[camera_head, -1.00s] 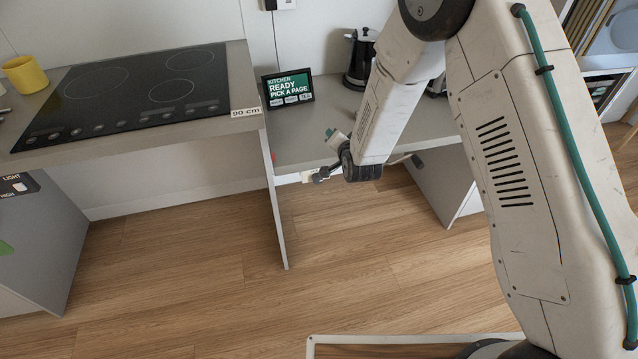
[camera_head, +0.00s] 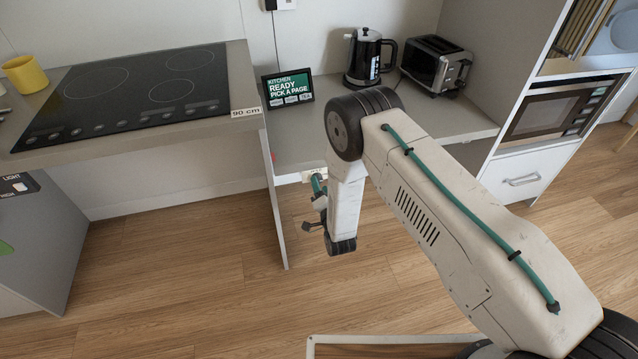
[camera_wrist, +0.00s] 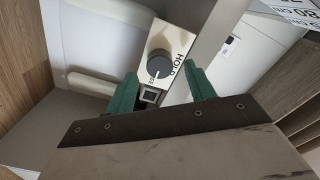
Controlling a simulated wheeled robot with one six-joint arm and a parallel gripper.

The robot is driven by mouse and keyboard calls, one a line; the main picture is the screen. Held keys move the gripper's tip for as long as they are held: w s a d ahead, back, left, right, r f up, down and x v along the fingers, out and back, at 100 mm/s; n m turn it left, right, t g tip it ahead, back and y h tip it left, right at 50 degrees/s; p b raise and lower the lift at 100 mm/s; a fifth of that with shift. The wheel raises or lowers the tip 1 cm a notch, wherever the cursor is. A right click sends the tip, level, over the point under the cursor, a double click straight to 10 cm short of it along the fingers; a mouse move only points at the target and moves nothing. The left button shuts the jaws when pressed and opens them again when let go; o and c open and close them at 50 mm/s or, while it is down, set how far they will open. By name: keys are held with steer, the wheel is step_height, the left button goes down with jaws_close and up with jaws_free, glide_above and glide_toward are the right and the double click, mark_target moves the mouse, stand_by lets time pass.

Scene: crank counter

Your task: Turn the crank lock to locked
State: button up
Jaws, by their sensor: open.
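A pale plate (camera_wrist: 176,38) with a dark round knob (camera_wrist: 160,64) shows in the wrist view. A light pointer mark is on the knob, and dark lettering runs along the plate, too small to read surely. A small dark square part (camera_wrist: 150,96) sits at the plate's near end; I cannot tell whether it is the crank's handle. My gripper (camera_wrist: 160,75) is open, its two green fingers on either side of the plate's near end. I cannot tell whether they touch anything. In the head view my gripper (camera_head: 319,184) is under the counter edge, beside a small pale plate (camera_head: 309,175).
A grey panel (camera_head: 277,205) stands left of my gripper, below the cooktop (camera_head: 130,92). A display (camera_head: 288,88), a kettle (camera_head: 364,58) and a toaster (camera_head: 436,65) stand on the lower counter (camera_head: 455,122). A microwave (camera_head: 548,112) is at right.

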steer(key=x, duration=0.2)
steer(key=shift+w, duration=0.3)
steer(key=c, duration=1)
